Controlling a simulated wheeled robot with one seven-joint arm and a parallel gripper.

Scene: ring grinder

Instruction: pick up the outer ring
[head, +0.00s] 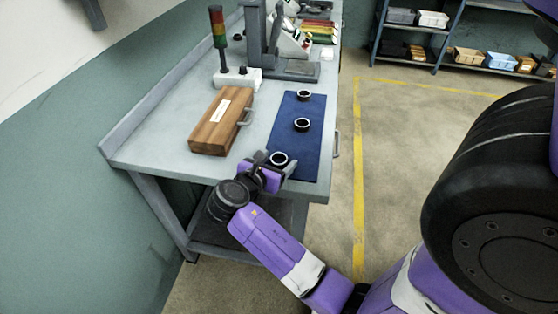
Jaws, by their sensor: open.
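Three dark-rimmed rings lie in a line on the blue mat (290,140). The near ring (279,158) is at the near end, the middle ring (301,125) is a little farther along, and the far ring (303,95) is near the back and looks smaller. I cannot tell by marking which is the outer ring. My gripper (276,164) is open at the near end of the mat, its fingers on either side of the near ring. The near ring's lower edge is partly hidden by the gripper, and contact cannot be told.
A wooden box (212,125) with a handle stands left of the mat on the grey workbench (165,135). Behind are a signal light (218,28) on a white base, a grey press stand (262,50) and colourful bins (318,32).

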